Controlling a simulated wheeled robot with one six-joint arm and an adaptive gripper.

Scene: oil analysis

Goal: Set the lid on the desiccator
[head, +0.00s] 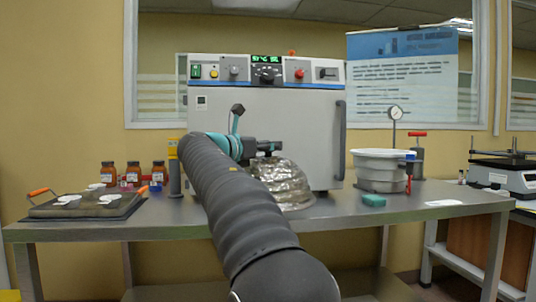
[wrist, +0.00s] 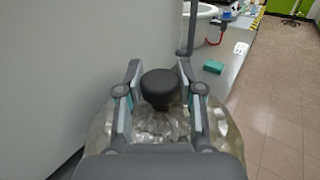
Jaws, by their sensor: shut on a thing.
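The lid is a clear, glassy dome (head: 283,181) in front of the oven, low over the bench. My gripper (head: 262,147) is at its top, shut on its black knob. In the wrist view the knob (wrist: 159,88) sits between the two fingers of my gripper (wrist: 160,92), with the dome (wrist: 222,130) spreading below. I cannot tell whether the dome's rim touches the bench. The desiccator (head: 381,172) is a white round tub on the bench to the right, its top rim also showing in the wrist view (wrist: 207,10). My arm hides part of the bench.
A large oven (head: 300,120) stands behind the dome. Brown bottles (head: 133,173) and a tray (head: 85,207) are at left.

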